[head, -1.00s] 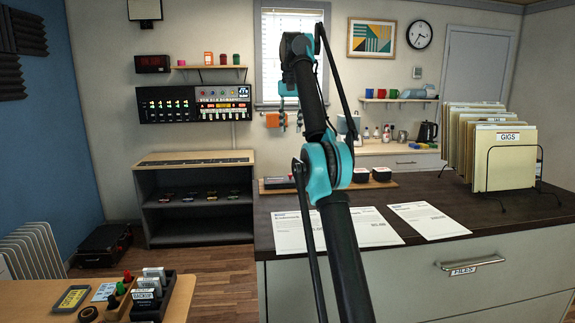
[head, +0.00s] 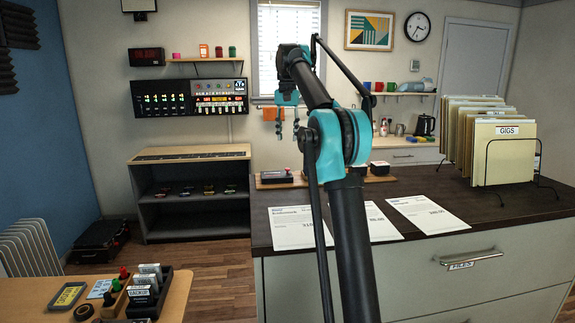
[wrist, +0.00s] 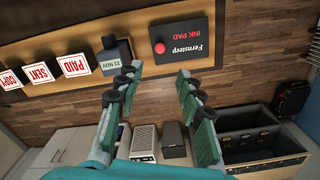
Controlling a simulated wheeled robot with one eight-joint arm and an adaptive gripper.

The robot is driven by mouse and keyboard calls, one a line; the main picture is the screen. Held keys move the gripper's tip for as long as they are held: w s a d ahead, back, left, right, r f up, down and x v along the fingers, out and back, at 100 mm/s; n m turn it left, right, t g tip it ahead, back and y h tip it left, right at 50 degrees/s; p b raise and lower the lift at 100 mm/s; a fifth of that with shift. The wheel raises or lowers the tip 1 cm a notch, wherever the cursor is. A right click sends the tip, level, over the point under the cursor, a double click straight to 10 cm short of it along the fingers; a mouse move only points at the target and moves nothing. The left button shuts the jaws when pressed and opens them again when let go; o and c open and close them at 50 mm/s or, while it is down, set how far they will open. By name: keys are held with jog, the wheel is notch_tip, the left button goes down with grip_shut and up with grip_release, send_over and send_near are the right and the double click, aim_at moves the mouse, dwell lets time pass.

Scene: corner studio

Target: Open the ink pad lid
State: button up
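The ink pad (wrist: 181,40) is a dark block lettered "Fernsteep INK PAD", with a red round knob, on a wooden tray (wrist: 85,42) in the wrist view. Its lid looks shut. In the head view the ink pad (head: 275,177) lies at the left end of the tray on the dark counter. My gripper (wrist: 157,76) is open and empty, its two fingers apart and just short of the pad in the wrist view. In the head view my gripper (head: 286,130) hangs above the tray; how far above, I cannot tell.
A date stamp (wrist: 115,54) reading "21 NOV" and stamps marked PAID (wrist: 75,65), SENT (wrist: 42,72) and COPY (wrist: 11,79) stand beside the pad. Papers (head: 300,226) lie on the counter, with a folder rack (head: 502,155) at right.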

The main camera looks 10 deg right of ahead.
send_near(276, 172)
jog(key=d+f, duration=0.1)
jog(key=f, duration=0.1)
jog(key=s+d+f, duration=0.1)
jog(key=f, duration=0.1)
jog(key=s+d+f, duration=0.1)
jog(key=d, duration=0.1)
jog(key=shift+s+f, duration=0.25)
jog(key=shift+f, duration=0.15)
jog(key=shift+c, duration=0.6)
grip_shut()
